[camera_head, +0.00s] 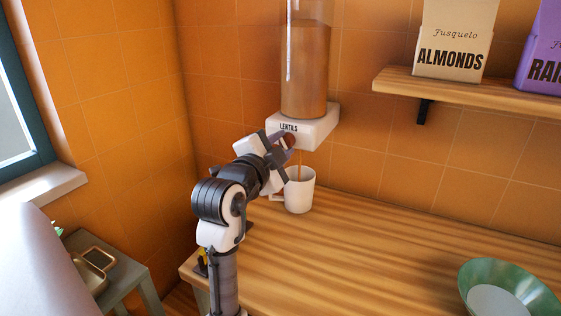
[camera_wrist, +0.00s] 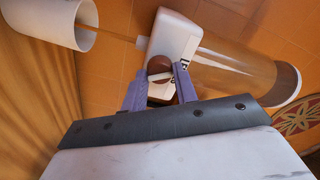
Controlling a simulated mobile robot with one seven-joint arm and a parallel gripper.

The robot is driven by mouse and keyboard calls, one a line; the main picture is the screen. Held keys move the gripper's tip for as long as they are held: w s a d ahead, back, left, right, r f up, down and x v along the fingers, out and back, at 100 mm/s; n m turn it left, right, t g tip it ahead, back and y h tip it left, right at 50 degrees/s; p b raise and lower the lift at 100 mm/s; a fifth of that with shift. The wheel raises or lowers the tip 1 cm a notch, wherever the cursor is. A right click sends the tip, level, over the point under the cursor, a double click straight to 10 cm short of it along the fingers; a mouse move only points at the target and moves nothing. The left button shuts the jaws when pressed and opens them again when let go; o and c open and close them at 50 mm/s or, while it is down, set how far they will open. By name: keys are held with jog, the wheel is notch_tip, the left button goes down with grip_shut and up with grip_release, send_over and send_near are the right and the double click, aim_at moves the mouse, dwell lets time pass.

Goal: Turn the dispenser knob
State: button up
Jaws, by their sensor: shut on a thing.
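The lentils dispenser is on the tiled wall, with a clear tube (camera_head: 305,75) of brown contents above a white base (camera_head: 317,130) labelled LENTILS. The base also shows in the wrist view (camera_wrist: 178,38). Its round brown knob (camera_wrist: 158,66) is on the front. My gripper (camera_wrist: 158,72) is shut on the knob, a purple finger on each side; in the head view my gripper (camera_head: 281,146) partly hides it. A thin orange-brown stream (camera_wrist: 122,37) runs from the base toward the white mug (camera_head: 301,196), which stands upright below on the counter.
The wooden counter (camera_head: 370,255) is mostly clear. A green bowl (camera_head: 480,272) is at its right. A shelf (camera_head: 500,101) at upper right holds an almonds box (camera_head: 452,50) and a purple box (camera_head: 545,60). A small grey table (camera_head: 125,275) and a window are at left.

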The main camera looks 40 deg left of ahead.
jog(key=shift+m, duration=0.3)
jog(key=o, duration=1)
jog(key=b+v, duration=0.3)
jog(key=v, duration=1.1)
jog(key=shift+b, duration=0.35)
jog(key=shift+w, duration=0.1)
dwell(0.6)
